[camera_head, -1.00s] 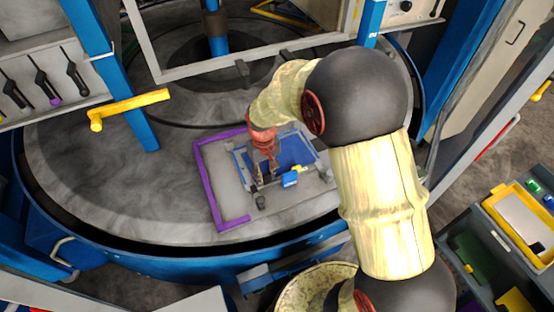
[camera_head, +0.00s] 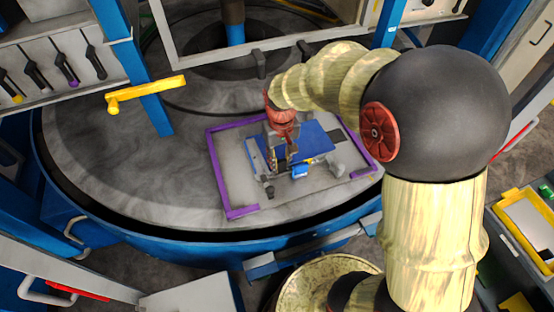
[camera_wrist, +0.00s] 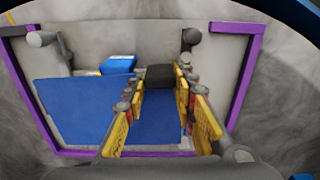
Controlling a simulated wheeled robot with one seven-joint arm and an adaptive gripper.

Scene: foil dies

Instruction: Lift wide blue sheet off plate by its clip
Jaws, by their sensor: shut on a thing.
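The wide blue sheet (camera_head: 318,142) is over the grey plate (camera_head: 236,182) in the head view and looks tilted and raised above it. It also shows in the wrist view (camera_wrist: 80,108), where it covers much of the plate's left and middle. My gripper (camera_head: 279,162) is at the sheet's left part in the head view. In the wrist view its yellow-padded fingers (camera_wrist: 161,88) are shut on a dark clip (camera_wrist: 160,74) at the sheet's edge. The fingers hide part of the sheet. The exact gap between sheet and plate cannot be told.
A purple border (camera_head: 216,172) edges the plate. A small bright blue block (camera_head: 300,171) and grey posts (camera_head: 337,168) stand close to the sheet. A yellow handle (camera_head: 145,95) is at the left. The round grey table (camera_head: 110,185) is clear left of the plate.

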